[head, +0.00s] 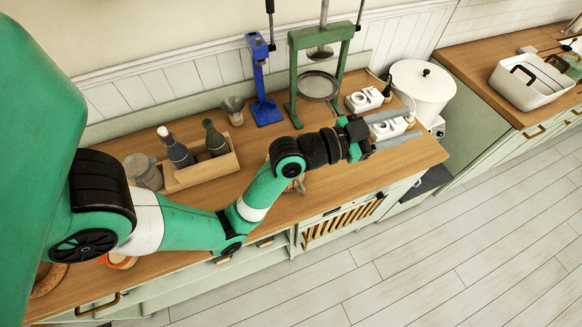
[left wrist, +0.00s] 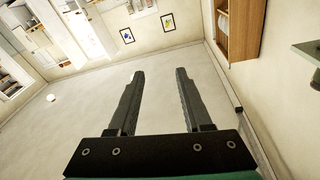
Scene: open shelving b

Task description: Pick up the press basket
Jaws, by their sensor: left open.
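A green press frame (head: 292,75) stands upright at the back of the wooden counter. A round grey basket-like part (head: 318,86), which looks like the press basket, sits inside it below a metal plunger plate (head: 320,53). My left gripper (head: 415,121) reaches over the counter to the right of the press and in front of it, apart from the basket. Its fingers are spread and empty. In the left wrist view the open fingers (left wrist: 160,73) point at a room with pale floor and walls, and no press shows there. My right gripper is in neither view.
A blue press (head: 262,85) stands left of the green one. A wooden crate with bottles (head: 205,173) is farther left. A white bin (head: 525,88) is far right.

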